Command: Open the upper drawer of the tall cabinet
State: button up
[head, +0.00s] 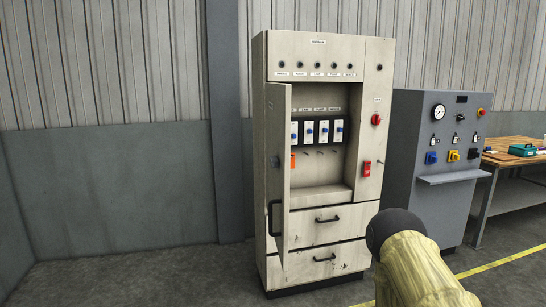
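The tall cabinet (257,150) is beige and stained and stands against the wall in the middle of the head view. Its upper drawer (303,232) looks shut, with its front flush and a black handle (328,219) across it. A lower drawer (300,270) with a similar handle sits beneath it and also looks shut. The cabinet's door (279,165) stands open and hides the left end of the upper drawer. My gripper's fingers do not show; only a beige part of my arm with a dark rounded end shows at the lower right.
The open door has a long black handle (272,218) on its left side. A grey control console (408,150) with a ledge stands right of the cabinet. A wooden workbench (510,156) is farther right. The floor in front of the cabinet is clear.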

aim_at(316, 226)
jog(key=z, duration=0.2)
jog(key=i, duration=2.7)
jog(key=z, duration=0.05)
